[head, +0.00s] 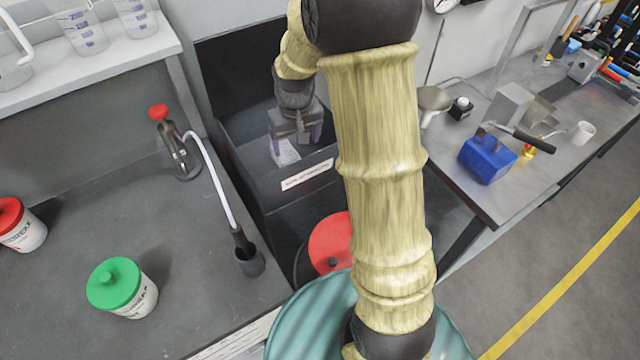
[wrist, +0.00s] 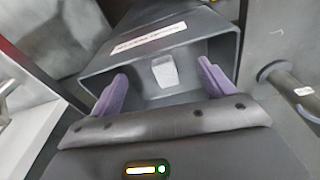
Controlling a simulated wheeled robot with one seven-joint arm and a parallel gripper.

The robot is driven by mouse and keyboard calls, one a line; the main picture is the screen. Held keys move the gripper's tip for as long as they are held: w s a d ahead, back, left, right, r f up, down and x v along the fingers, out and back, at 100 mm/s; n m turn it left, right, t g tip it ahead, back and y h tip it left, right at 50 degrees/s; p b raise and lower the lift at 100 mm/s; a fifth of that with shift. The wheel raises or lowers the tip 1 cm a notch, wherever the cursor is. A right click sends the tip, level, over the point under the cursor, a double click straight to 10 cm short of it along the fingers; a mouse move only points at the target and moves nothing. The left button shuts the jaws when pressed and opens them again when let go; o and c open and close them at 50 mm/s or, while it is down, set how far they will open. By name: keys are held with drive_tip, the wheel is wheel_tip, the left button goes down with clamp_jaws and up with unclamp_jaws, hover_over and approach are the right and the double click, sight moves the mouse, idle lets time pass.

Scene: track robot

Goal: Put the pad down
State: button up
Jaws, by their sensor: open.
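A small white pad (head: 285,152) is inside a dark grey open-topped bin (head: 262,188) with a white label on its front. In the wrist view the pad (wrist: 165,72) shows between and beyond the fingertips, apart from both. Whether it rests on the bin's floor or against a wall I cannot tell. My gripper (head: 296,136) reaches down into the bin above the pad. In the wrist view its two purple fingers (wrist: 163,76) are spread wide with nothing between them. My arm hides part of the bin's right side in the head view.
A bench on the left holds a green-lidded jar (head: 118,287), a red-lidded jar (head: 20,224) and a stand with a white hose (head: 210,180). A red disc (head: 330,243) is below the bin. A right-hand bench holds a blue block (head: 487,158) and a white cup (head: 582,133).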

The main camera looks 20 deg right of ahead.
drive_tip(key=s+r+m+t, duration=0.1)
drive_tip(key=s+r, duration=0.1)
drive_tip(key=s, duration=1.4)
drive_tip(key=shift+s, duration=0.15)
drive_tip(key=shift+r, duration=0.1)
